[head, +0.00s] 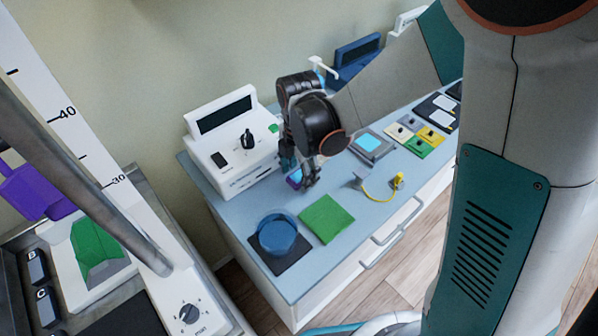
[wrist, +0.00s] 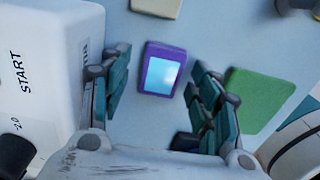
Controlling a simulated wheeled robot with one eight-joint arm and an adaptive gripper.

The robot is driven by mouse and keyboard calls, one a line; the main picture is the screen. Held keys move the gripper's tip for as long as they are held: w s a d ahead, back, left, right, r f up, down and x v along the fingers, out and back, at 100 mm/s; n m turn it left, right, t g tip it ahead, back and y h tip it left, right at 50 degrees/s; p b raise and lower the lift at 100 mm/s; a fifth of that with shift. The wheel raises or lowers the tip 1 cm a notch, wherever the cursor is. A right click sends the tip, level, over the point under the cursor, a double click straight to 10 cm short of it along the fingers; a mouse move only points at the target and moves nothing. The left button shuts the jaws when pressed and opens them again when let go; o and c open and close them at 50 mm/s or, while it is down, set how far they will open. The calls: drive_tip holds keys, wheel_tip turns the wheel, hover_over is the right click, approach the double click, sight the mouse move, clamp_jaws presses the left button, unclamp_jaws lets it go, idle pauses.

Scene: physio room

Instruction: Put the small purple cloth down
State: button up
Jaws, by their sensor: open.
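A small purple square thing (wrist: 164,69) with a pale blue, shiny middle lies on the blue-grey worktop (head: 240,208). It looks more like a small framed screen than a cloth. My gripper (wrist: 160,78) is open above the worktop, with one finger on each side of this purple thing and a gap on both sides. In the head view my gripper (head: 299,180) points down beside the white machine, and only a bit of the purple thing (head: 294,179) shows. A larger purple piece (head: 38,190), perhaps cloth, shows at the far left.
The white machine (head: 213,165) stands close left of my gripper. A green square (head: 326,218) and a blue round bowl (head: 277,238) on a dark mat lie nearer the front edge. A yellow cable (head: 378,190) and a grey square with a blue top (head: 373,145) lie to the right.

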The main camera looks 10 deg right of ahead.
sight(299, 176)
wheel_tip(299, 176, up, 12)
drive_tip(key=p, duration=0.3)
drive_tip(key=shift+f+p, duration=0.25)
drive_tip(key=shift+p, duration=0.05)
